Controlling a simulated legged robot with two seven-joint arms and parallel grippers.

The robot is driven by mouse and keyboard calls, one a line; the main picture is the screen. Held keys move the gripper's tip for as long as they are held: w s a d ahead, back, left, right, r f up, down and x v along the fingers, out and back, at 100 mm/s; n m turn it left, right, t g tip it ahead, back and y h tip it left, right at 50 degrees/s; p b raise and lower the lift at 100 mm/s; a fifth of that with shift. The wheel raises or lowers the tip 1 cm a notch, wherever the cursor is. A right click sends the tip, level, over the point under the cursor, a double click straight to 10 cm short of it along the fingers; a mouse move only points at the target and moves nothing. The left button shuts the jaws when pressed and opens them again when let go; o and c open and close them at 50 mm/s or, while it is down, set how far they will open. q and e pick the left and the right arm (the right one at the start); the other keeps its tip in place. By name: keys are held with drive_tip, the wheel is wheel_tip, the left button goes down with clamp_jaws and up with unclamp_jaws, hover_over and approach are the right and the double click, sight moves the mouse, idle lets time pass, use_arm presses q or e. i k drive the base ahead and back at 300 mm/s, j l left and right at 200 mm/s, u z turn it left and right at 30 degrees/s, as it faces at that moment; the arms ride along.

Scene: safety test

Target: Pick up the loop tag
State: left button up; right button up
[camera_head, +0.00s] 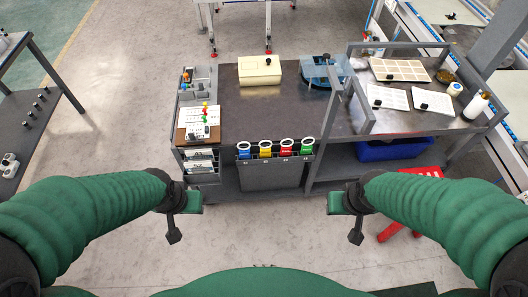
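Several loop tags with white rings hang in a row on a dark holder (275,157) at the workbench's front edge. From left to right they are a blue tag (244,153), a yellow tag (265,152), a red tag (286,152) and a green tag (307,152). My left gripper (186,216) is in front of the bench, below and left of the tags, apart from them. My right gripper (345,216) is below and right of the tags, also apart. Nothing shows held in either gripper. Their finger opening is too unclear to judge.
The workbench (240,120) has a bare middle. A cream box (260,70) and a blue device (318,74) stand at its back. A rack with coloured knobs (205,115) is at left, trays (400,70) at right. A red stool (405,215) stands near my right arm.

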sight(265, 153)
drive_tip(key=z, duration=2.45)
drive_tip(key=u, duration=2.45)
drive_tip(key=i+l+u, duration=0.2)
drive_tip(key=l, duration=0.3)
drive_tip(key=i+l+u, duration=0.2)
drive_tip(key=l, duration=0.35)
drive_tip(key=l+u, duration=0.25)
drive_tip(key=l, duration=0.3)
drive_tip(key=l+u, duration=0.2)
drive_tip(key=l, duration=0.35)
